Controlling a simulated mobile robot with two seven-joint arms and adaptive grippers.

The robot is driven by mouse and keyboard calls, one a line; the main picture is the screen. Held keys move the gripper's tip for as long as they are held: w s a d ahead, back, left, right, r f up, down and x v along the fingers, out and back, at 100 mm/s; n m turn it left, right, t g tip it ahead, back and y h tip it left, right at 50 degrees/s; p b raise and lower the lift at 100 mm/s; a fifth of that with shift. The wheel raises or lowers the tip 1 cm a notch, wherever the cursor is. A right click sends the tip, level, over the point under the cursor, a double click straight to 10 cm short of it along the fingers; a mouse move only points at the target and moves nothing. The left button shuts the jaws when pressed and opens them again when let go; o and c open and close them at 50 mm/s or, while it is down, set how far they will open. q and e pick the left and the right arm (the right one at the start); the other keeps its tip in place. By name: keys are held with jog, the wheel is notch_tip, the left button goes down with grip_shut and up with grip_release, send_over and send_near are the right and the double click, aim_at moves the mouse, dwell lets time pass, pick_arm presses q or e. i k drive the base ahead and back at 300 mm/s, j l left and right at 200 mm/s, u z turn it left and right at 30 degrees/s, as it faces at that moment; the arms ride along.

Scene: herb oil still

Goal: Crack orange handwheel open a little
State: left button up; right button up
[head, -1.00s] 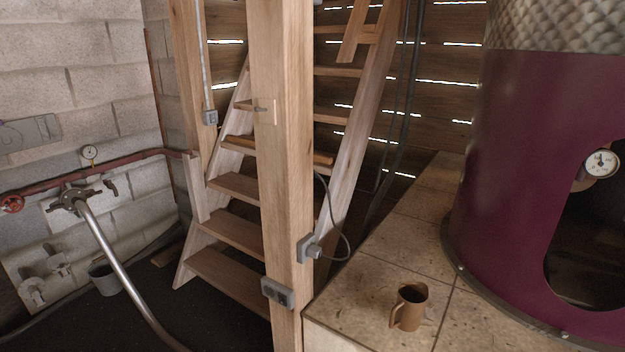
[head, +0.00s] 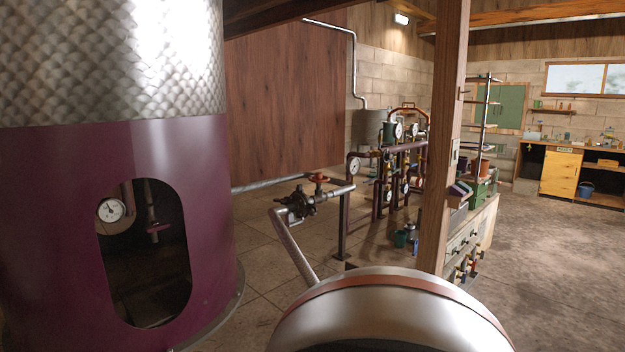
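A small red-orange handwheel (head: 319,178) sits on top of a dark valve (head: 299,204) in the middle of the head view. The valve joins a metal pipe (head: 292,243) that slopes down toward the front. I cannot tell from here how far the valve is open, nor whether this is the wheel named in the task. Behind it stands a rack of dark pipes with gauges (head: 398,165); its small fittings are too small to tell apart. Neither of my grippers is in view.
A large purple still (head: 60,235) with a cut-out opening and a gauge fills the left. A shiny domed vessel (head: 385,315) blocks the bottom middle. A wooden post (head: 447,130) stands right of centre, by a cluttered bench (head: 470,235). The floor at right is clear.

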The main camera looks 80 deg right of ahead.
aim_at(318, 177)
jog(key=z, duration=2.5)
jog(key=u, duration=0.65)
jog(key=i+l+u, duration=0.2)
jog(key=l+u, duration=0.25)
jog(key=i+l+u, duration=0.2)
jog(key=l+u, duration=0.25)
jog(key=i+l+u, duration=0.2)
jog(key=l, duration=0.2)
jog(key=l+u, duration=0.2)
jog(key=l, duration=0.2)
jog(key=l+u, duration=0.1)
jog(key=l, duration=0.9)
